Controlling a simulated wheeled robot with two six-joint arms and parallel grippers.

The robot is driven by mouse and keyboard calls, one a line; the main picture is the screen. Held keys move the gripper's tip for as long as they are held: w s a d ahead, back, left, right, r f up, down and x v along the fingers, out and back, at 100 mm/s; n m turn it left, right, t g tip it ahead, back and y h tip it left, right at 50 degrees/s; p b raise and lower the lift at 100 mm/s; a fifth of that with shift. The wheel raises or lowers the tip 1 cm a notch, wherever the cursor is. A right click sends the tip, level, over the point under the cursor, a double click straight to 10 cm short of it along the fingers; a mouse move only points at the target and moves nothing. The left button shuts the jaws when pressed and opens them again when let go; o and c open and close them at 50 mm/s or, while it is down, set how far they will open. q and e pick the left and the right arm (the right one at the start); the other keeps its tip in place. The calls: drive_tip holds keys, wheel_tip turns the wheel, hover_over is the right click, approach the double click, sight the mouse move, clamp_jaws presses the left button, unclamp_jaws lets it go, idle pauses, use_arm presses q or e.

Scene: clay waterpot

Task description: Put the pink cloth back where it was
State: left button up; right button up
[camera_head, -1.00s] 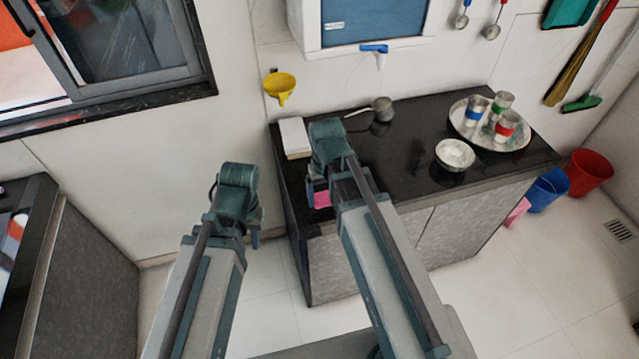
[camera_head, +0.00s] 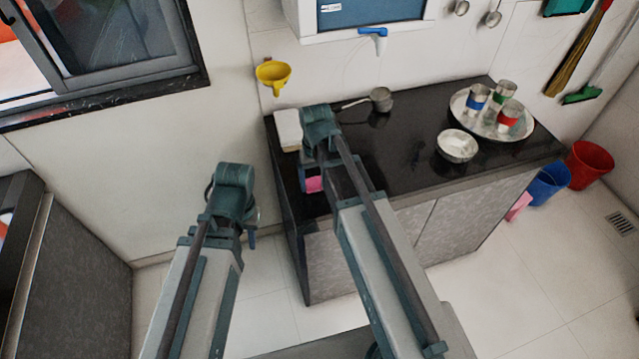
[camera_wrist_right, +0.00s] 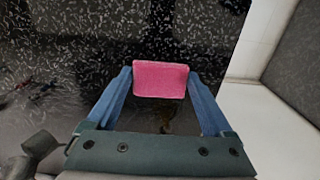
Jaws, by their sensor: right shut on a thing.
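The pink cloth (camera_head: 314,184) is a small block-like piece near the left end of the black counter (camera_head: 395,165). My right gripper (camera_head: 311,184) is shut on it, and my own arm hides part of it in the head view. In the right wrist view the pink cloth (camera_wrist_right: 161,80) sits between the blue fingertips of my right gripper (camera_wrist_right: 162,84), with a dark speckled surface behind it. I cannot tell whether it touches the counter. My left gripper (camera_head: 250,232) hangs left of the counter, away from the cloth; its jaws cannot be made out.
A white box (camera_head: 288,130) lies at the counter's back left, beside my right wrist. A saucepan (camera_head: 380,99), a metal bowl (camera_head: 457,146) and a round tray (camera_head: 487,127) with banded cups stand farther right.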

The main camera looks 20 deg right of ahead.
sight(317, 184)
drive_tip(key=shift+r, duration=0.1)
drive_tip(key=shift+f, duration=0.2)
drive_tip(key=o, duration=1.2)
drive_tip(key=shift+r, duration=0.2)
wheel_tip(317, 184, up, 12)
drive_tip(key=p, duration=1.2)
drive_tip(key=s+a+n+h, duration=0.1)
drive_tip(key=s+a+n, duration=0.2)
drive_tip(key=s+a, duration=0.7)
drive_tip(key=s, duration=0.3)
drive_tip(key=shift+s+a+r, duration=0.15)
drive_tip(key=shift+s+a, duration=0.2)
